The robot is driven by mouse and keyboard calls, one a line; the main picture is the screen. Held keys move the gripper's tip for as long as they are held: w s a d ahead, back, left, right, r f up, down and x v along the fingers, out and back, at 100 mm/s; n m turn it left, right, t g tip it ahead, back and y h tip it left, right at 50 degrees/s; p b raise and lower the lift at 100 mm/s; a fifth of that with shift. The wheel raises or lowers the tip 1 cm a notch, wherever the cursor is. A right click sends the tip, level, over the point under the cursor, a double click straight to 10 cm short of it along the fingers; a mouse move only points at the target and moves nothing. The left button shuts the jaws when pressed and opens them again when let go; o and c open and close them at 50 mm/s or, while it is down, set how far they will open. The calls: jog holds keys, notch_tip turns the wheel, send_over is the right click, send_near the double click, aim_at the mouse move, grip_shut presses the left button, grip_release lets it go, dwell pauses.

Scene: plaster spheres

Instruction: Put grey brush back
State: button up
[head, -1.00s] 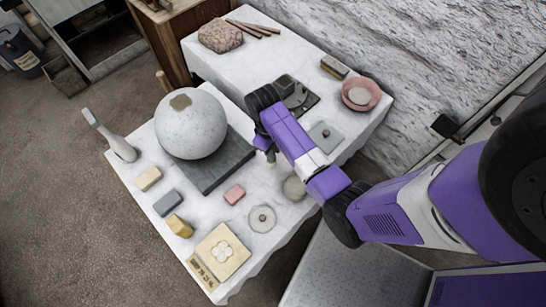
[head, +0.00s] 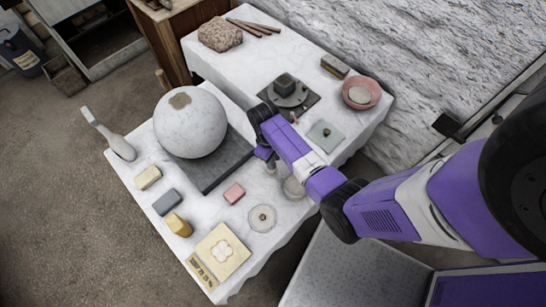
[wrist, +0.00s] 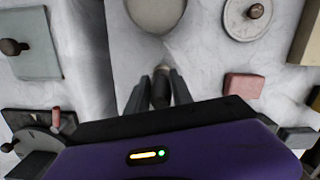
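My gripper (wrist: 160,88) shows in the wrist view with its two dark fingers close on either side of a dark grey, rod-like piece with a paler tip. This appears to be the grey brush (wrist: 161,92), held between the fingers; most of it is hidden by foreshortening. A round pale pot (wrist: 155,12) lies ahead of the fingertips, apart from them. In the head view the pot (head: 293,188) stands near the front table's right edge, and my gripper (head: 270,166) is just left of and behind it, partly hidden by my arm.
A large plaster sphere (head: 190,122) rests on a dark slab left of my gripper. A pink block (head: 234,194) and a pale disc with a knob (head: 262,218) lie nearby. On the back table are a turntable (head: 288,93), a grey-green plate (head: 326,135) and a pink bowl (head: 361,93).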

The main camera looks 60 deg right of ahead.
jog(key=o, duration=0.3)
jog(key=shift+r, duration=0.1)
jog(key=r, duration=0.4)
jog(key=w+r, duration=0.1)
jog(key=r, duration=0.7)
jog(key=shift+w+p, duration=0.2)
jog(key=shift+p, duration=0.15)
jog(key=s+a+f+t+h, duration=0.2)
jog(key=s+a+f+t, duration=0.1)
jog(key=s+a+t, duration=0.55)
jog(key=s+a+r+t, duration=0.2)
jog(key=s+a+r, duration=0.1)
jog(key=r, duration=0.6)
jog(key=s+a+r+t+y, duration=0.1)
jog(key=s+a+r+t, duration=0.2)
jog(key=r, duration=0.6)
jog(key=s+a+r+t+y, duration=0.1)
jog(key=s+a+r+t, duration=0.2)
jog(key=r, duration=0.6)
jog(key=shift+s+a+r+n, duration=0.2)
jog(key=shift+s+a+n, duration=0.1)
jog(key=shift+s+a, duration=0.5)
